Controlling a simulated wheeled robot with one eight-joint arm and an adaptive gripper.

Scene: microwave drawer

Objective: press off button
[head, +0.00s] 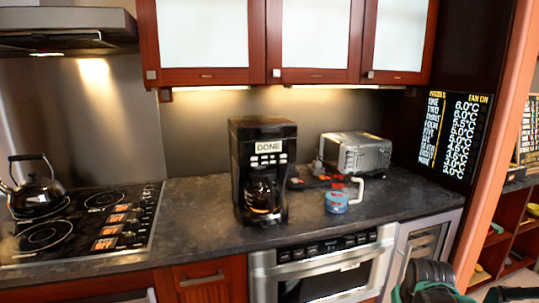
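The microwave drawer (322,280) is built in under the counter at the lower middle, with a steel front and a dark window cut by the bottom edge of the picture. Its front looks shut. A dark control strip (322,247) with a row of several small buttons runs along its top, just below the counter edge. The labels are too small to read, so I cannot tell which button is off. Dark green and black parts of my arm show at the bottom right, right of the drawer. My gripper's fingers do not show.
On the counter (195,215) stand a black coffee maker (262,150) reading DONE, a silver toaster-like appliance (355,153) and a blue and red mug (337,202). A kettle (38,192) sits on the cooktop (85,225) at left. An orange-brown upright (498,130) stands at right.

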